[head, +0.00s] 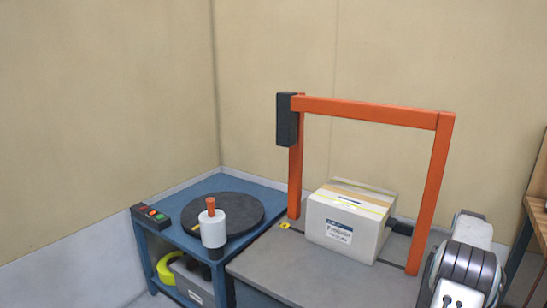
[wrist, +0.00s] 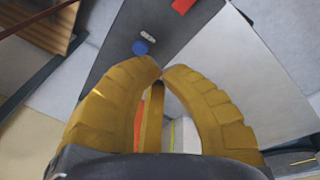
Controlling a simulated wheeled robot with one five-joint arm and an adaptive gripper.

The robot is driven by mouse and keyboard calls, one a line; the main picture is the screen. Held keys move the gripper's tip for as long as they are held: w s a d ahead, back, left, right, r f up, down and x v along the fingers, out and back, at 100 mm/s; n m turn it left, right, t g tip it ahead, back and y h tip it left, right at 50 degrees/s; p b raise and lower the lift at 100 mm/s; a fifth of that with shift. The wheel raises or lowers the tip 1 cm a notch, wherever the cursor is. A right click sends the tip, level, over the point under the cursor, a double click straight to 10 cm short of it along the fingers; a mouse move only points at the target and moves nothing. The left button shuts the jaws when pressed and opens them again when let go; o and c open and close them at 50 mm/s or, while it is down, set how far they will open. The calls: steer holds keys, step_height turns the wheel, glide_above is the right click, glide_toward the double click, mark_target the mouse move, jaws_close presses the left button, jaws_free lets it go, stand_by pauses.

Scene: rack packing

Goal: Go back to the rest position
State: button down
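My gripper (wrist: 162,72) shows in the wrist view as two curved, ribbed yellow fingers. Their tips come together, with nothing seen held at the tips. Through the gap behind the tips I see a yellow strip and bits of orange and white; I cannot tell what these are. In the head view, my arm stands at the lower right, beside the grey table, and the gripper's fingers cannot be made out there.
A white labelled box (head: 347,222) sits on the grey table (head: 290,265) under an orange frame (head: 365,112). Left is a blue table (head: 178,205) with a black turntable (head: 243,205), a white cylinder with orange top (head: 212,228) and a button panel (head: 150,216). Walls stand close behind.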

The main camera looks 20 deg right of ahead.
steer(key=a+f+m, duration=0.1)
steer(key=f, duration=0.1)
steer(key=s+a+f+m+y, duration=0.1)
steer(key=a+m, duration=0.1)
steer(key=s+a+f+m, duration=0.1)
steer(key=f, duration=0.1)
steer(key=shift+s+a+f+g+y, duration=0.25)
steer(key=shift+a+f+g+y, duration=0.05)
steer(key=shift+a+f+g, duration=0.1)
steer(key=s+a+m+y, duration=0.2)
steer(key=s+a+m, duration=0.25)
steer(key=a, duration=0.45)
steer(key=s+a+r+n+t+p, duration=0.1)
steer(key=a+r+n+p, duration=0.2)
steer(key=a+r, duration=0.6)
steer(key=a+r+n+t+h+p, duration=0.1)
steer(key=a+r+n+p, duration=0.2)
steer(key=a+r, duration=0.6)
steer(key=s+a+r+n+t+h+p, duration=0.1)
steer(key=a+r+n+p, duration=0.2)
steer(key=a+r, duration=0.5)
steer(key=shift+s+a+r, duration=0.35)
steer(key=shift+a+r, duration=0.05)
steer(key=shift+a, duration=5.2)
steer(key=shift+n, duration=0.25)
